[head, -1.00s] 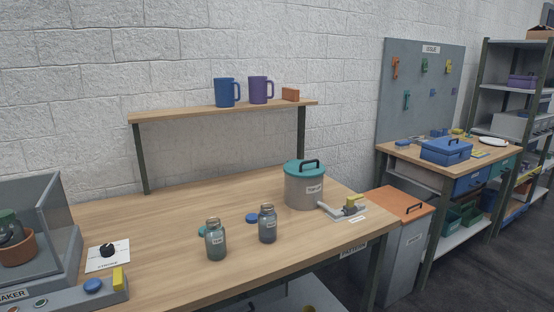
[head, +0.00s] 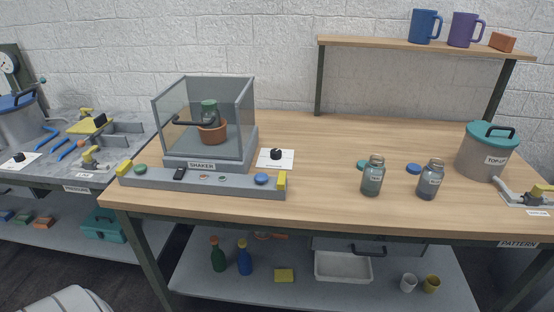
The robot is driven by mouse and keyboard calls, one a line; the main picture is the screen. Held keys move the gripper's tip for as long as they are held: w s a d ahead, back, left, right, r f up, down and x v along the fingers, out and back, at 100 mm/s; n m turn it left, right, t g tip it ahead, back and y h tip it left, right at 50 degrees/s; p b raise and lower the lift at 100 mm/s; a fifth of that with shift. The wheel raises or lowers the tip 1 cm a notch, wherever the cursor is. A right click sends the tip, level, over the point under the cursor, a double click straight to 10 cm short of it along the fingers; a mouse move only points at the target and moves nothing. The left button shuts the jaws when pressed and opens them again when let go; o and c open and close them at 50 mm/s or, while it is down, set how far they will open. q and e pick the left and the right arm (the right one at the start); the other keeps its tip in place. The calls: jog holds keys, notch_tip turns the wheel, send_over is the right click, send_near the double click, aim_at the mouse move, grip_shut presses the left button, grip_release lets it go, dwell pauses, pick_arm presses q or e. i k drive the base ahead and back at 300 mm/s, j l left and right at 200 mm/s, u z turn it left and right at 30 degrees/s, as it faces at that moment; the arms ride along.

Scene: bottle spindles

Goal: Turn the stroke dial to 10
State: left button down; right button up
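The stroke dial (head: 276,154) is a small black knob on a white card (head: 287,162) on the wooden bench, just right of the shaker. Its pointer and scale numbers are too small to read. The shaker (head: 203,166) is a grey clear-walled box with a terracotta-coloured holder and a green-capped bottle (head: 208,108) inside. Its front panel (head: 222,185) has buttons, a dark switch and yellow end blocks. Neither of my grippers is in view.
Two open glass bottles (head: 373,178) (head: 429,182) and blue and teal caps stand right of the dial. A teal-lidded pot (head: 486,152) is at the right end. A shelf (head: 430,48) holds mugs. The bench between dial and back wall is clear. A grey bench (head: 60,170) stands left.

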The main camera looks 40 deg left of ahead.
aim_at(275, 154)
jog(key=u, duration=1.2)
